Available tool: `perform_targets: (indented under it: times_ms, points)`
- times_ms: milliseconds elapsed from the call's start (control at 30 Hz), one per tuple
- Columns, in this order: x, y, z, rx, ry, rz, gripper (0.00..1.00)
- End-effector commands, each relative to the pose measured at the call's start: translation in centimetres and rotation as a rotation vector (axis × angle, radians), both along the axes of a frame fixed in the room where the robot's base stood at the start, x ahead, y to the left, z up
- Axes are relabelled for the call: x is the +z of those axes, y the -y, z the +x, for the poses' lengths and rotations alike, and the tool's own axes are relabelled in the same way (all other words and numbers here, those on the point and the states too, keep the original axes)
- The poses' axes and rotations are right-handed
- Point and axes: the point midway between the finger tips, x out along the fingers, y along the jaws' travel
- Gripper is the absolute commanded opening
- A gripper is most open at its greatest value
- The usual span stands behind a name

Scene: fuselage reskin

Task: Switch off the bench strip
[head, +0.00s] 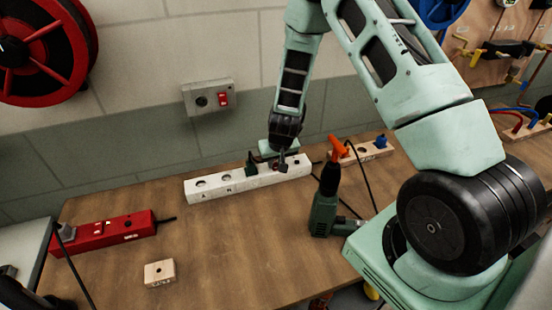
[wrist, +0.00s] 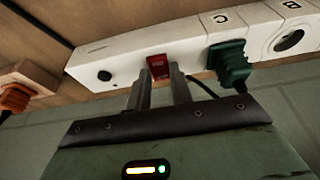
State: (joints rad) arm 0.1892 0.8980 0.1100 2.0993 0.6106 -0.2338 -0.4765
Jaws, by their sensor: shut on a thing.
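The white bench strip (head: 228,184) lies along the back of the wooden bench, with lettered sockets on top. In the wrist view the white strip (wrist: 125,58) has a red rocker switch (wrist: 158,66) near one end, beside a small black round part. A green plug (wrist: 229,62) sits in the socket marked C. My gripper (head: 282,167) points down at the strip's right half. In the wrist view my gripper (wrist: 161,80) has its two fingertips at either side of the red switch, shut on it. I cannot tell which way the rocker is tipped.
A red power strip (head: 112,232) lies at the left, and a wooden block (head: 160,273) near the front. A green tool with an orange top (head: 326,205) stands right of the strip. A wall box (head: 209,97) with a red switch hangs behind.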

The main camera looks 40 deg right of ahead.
Motion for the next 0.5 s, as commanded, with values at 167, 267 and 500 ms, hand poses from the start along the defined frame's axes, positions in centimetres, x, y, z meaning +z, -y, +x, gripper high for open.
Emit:
perform_targets:
  times_ms: [167,267,500]
  points:
    - [0.72,-0.03,0.28,0.003,-0.099,0.026,0.00]
    - [0.55,0.01,0.42,0.003,-0.150,0.042,0.00]
    - [0.17,0.12,0.46,0.001,-0.203,0.057,0.00]
